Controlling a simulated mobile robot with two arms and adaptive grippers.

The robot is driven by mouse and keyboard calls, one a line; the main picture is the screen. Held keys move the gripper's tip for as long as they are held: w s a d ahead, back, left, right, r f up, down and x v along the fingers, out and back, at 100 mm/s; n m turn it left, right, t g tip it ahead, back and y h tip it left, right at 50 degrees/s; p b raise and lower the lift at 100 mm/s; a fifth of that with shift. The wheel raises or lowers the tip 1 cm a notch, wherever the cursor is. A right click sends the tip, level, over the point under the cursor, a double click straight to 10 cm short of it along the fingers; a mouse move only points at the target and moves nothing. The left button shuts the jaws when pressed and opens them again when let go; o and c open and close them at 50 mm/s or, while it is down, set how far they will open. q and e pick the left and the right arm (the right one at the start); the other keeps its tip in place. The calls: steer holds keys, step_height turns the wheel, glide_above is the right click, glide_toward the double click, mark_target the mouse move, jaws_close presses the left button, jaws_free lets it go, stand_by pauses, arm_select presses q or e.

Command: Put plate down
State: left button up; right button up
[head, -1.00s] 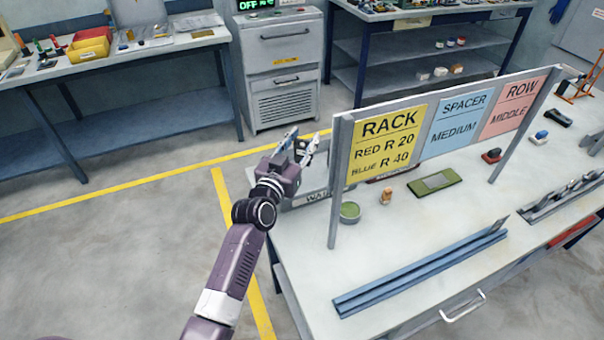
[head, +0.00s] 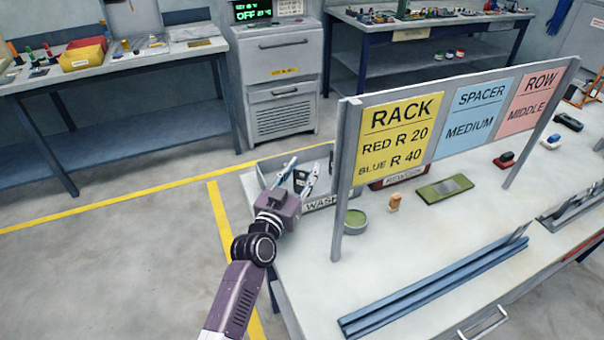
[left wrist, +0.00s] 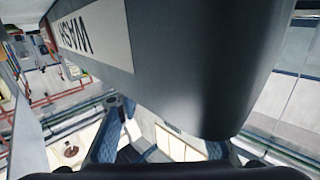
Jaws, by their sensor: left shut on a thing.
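My left gripper (head: 302,172) is at the grey bin labelled WASH (head: 322,203), at the table's far left corner. Its two fingers point up and away in the head view and are shut on a small dark plate (head: 301,182), mostly hidden between them. In the left wrist view the bin's dark wall (left wrist: 190,60) with its WASH label fills the upper middle, close to the fingers (left wrist: 160,140). The plate cannot be made out clearly there. I cannot tell whether the plate touches the bin. My right gripper is not in view.
A sign board (head: 395,138) on posts stands just right of the bin. Behind it are a red-brown REWORK tray (head: 398,179), a green round dish (head: 355,220), a stamp (head: 394,203) and a green mat (head: 430,192). A blue rail (head: 430,285) lies in front.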

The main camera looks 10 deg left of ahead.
arm_select(q)
steer(key=shift+s, duration=0.15)
steer(key=o, duration=1.2)
steer(key=shift+f, duration=0.1)
steer(key=shift+o, duration=0.2)
steer(key=shift+r, duration=0.2)
steer(key=s, duration=0.3)
steer(key=s+a+b, duration=0.1)
steer(key=s, duration=0.3)
steer(key=s+a, duration=0.1)
steer(key=s, duration=0.3)
steer(key=shift+f, duration=0.1)
steer(key=shift+s+a, duration=0.1)
steer(key=shift+s, duration=0.3)
